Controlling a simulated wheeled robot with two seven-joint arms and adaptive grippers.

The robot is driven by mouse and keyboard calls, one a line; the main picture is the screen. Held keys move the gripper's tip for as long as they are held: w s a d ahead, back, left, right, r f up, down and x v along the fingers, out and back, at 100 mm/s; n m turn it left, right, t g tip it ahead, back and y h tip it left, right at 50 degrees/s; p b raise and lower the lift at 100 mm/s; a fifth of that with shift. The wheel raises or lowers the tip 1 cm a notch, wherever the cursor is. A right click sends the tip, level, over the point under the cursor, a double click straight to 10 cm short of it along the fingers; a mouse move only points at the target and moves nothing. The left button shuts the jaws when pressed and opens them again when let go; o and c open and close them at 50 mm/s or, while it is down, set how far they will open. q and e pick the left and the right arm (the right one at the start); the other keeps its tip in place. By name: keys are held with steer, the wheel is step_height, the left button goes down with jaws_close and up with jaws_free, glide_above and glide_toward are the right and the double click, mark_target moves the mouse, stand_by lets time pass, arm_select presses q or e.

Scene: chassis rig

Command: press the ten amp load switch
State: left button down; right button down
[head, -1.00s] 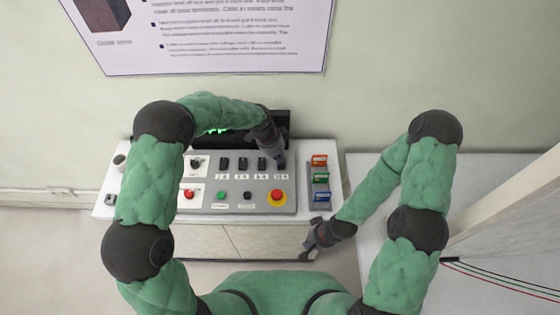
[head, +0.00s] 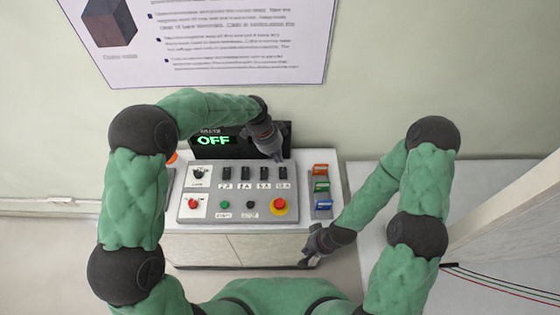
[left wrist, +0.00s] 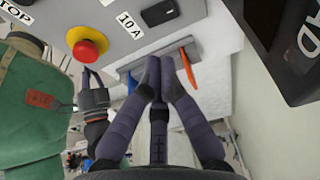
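The ten amp load switch (head: 282,173) is a black rocker at the right end of the switch row on the grey panel (head: 208,190). In the left wrist view the switch (left wrist: 160,12) is at the top, above its "10 A" label (left wrist: 129,25). My left gripper (head: 278,157) is just behind the switch in the head view, seemingly apart from it. In the left wrist view its fingertips (left wrist: 159,62) are together and hold nothing. My right gripper (head: 308,258) is low, in front of the console's right side; its finger opening is unclear.
A display (head: 213,141) behind the panel reads "OFF" in green. A red mushroom button on a yellow base (head: 279,205) is in front of the switch.

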arm_select(q)
steer(key=shift+s+v, duration=0.15)
steer(key=shift+v, duration=1.1)
steer(key=shift+s+v, duration=0.15)
steer(key=shift+v, duration=1.1)
steer(key=shift+d, duration=0.1)
